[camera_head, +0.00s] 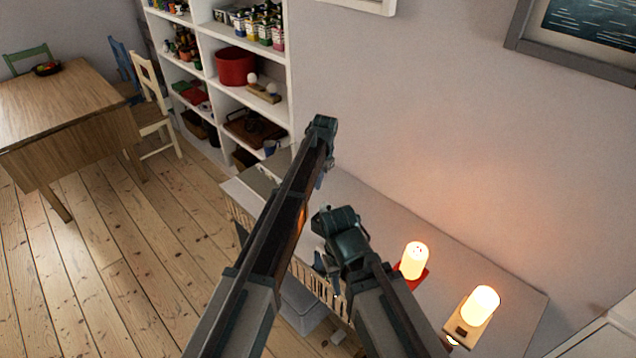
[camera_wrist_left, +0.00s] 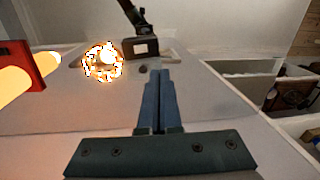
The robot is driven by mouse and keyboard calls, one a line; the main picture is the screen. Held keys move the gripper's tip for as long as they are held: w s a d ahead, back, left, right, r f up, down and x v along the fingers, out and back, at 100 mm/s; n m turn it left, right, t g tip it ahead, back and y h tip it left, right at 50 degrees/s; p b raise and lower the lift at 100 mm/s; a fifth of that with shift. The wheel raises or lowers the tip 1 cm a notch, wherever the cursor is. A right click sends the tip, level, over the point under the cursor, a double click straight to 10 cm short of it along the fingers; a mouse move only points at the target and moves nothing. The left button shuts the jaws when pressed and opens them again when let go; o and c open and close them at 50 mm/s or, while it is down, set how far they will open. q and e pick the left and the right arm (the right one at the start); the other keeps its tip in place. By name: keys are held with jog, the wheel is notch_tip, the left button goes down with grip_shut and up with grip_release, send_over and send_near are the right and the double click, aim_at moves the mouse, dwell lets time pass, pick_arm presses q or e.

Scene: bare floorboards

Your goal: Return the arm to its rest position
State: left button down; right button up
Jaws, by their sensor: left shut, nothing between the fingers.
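My left arm rises from the bottom of the head view to a joint high in the middle. The left gripper (camera_head: 319,182) hangs below that joint, small and partly hidden by the arm. In the left wrist view the two blue-grey fingers (camera_wrist_left: 158,78) are shut together with nothing between them. They are over or close to a pale sideboard top; the exact height is unclear. My right arm is folded to the right of the left one. The right gripper (camera_head: 322,262) shows only as a small dark part, and its fingers are not clear.
A glowing lamp on a red base (camera_head: 413,262) and one on a wooden base (camera_head: 482,306) stand on the sideboard (camera_head: 515,297), right of my arms. A filled white shelf (camera_head: 213,45) and a wooden table (camera_head: 65,105) are at the left. Floorboards before the table are clear.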

dwell(0.3)
pick_arm(q)
jog(key=s+a+n+h, duration=0.1)
jog(key=s+a+n, duration=0.5)
jog(key=s, duration=1)
jog(key=s+a+n, duration=0.2)
jog(key=s+a, duration=0.8)
jog(key=s, duration=0.6)
jog(key=s+d+f+m+g+y+b, duration=0.1)
jog(key=s+d+m, duration=0.3)
jog(key=d, duration=0.7)
jog(key=shift+s, duration=0.3)
